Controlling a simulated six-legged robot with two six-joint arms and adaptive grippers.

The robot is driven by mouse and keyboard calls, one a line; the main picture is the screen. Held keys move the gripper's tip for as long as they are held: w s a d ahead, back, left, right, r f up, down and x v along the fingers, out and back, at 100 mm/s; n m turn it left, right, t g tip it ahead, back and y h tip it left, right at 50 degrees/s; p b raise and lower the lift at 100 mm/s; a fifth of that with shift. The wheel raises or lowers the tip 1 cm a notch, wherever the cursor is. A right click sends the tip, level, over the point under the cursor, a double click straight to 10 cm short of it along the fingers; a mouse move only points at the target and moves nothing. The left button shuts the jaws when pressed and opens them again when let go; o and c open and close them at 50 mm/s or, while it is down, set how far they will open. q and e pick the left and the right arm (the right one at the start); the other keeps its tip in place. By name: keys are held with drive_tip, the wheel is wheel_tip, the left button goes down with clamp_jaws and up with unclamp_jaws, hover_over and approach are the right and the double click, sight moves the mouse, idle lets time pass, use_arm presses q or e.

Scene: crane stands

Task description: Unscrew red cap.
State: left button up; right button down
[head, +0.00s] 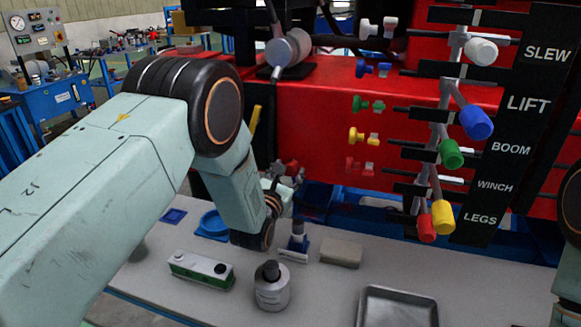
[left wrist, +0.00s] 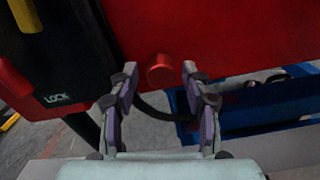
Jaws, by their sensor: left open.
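The red cap (left wrist: 160,70) is a short round cylinder on the lower part of the red machine body in the left wrist view. My left gripper (left wrist: 160,86) is open, its two fingers pointing at the cap with one on each side in the picture. The fingers appear short of the cap, and I see no contact. In the head view, my left gripper (head: 281,188) is small and partly hidden by my left arm, close to the red machine (head: 315,135). I cannot clearly make out the cap there. My right gripper is not in view.
The grey bench holds a green-white box (head: 201,269), a grey jar (head: 272,290), a tan block (head: 341,252) and a metal tray (head: 397,308). Coloured levers (head: 452,154) stick out on the right.

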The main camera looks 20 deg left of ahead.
use_arm(q)
drive_tip(key=m, duration=0.5)
drive_tip(key=shift+m, duration=0.4)
drive_tip(key=m, duration=0.6)
drive_tip(key=shift+d+m, duration=0.1)
drive_tip(key=shift+m, duration=0.2)
drive_tip(key=m, duration=0.6)
drive_tip(key=shift+m+b, duration=0.3)
drive_tip(key=m, duration=0.6)
drive_tip(key=shift+m, duration=0.4)
drive_tip(key=shift+c, duration=0.3)
clamp_jaws()
drive_tip(key=shift+f, duration=0.1)
